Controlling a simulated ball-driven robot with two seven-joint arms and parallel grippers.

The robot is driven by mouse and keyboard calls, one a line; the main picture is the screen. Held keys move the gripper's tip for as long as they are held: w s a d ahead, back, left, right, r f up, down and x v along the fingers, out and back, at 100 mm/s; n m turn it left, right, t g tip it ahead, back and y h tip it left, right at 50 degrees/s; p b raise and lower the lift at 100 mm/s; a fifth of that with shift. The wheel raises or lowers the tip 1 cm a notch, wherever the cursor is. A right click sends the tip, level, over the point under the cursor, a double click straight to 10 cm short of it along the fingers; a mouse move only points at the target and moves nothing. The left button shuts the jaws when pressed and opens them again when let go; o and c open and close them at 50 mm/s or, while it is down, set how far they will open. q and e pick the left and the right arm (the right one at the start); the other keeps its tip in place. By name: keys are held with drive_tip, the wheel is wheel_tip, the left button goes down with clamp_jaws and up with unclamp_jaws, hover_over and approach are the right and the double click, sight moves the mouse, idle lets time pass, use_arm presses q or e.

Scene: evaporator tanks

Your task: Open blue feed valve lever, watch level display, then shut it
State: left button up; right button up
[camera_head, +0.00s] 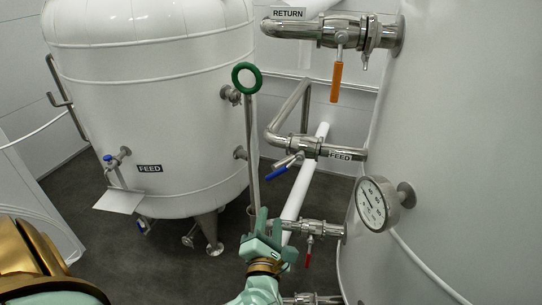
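A blue lever (277,173) sits on the valve of the steel pipe labelled FEED (340,155), in the middle of the head view. It slants down to the left, across the pipe. A second, smaller blue handle (125,151) is on the left tank, near another FEED label (149,169). A round dial gauge (377,204) stands on the right tank; its reading is too small to tell. I cannot make out a separate level display. My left gripper (268,222), teal, is below the blue lever and apart from it; its finger gap is unclear. My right gripper is not in view.
An orange lever (336,82) hangs from the RETURN pipe (300,29). A red-handled valve (309,247) is right of my gripper. A green ring (246,77) tops a thin rod behind it. White tanks stand left (190,100) and right (450,130).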

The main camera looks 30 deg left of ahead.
sight(274, 177)
use_arm(q)
drive_tip(key=shift+n, duration=0.5)
drive_tip(key=x, duration=1.6)
drive_tip(key=shift+a+r, duration=0.2)
drive_tip(key=shift+a, duration=0.1)
clamp_jaws()
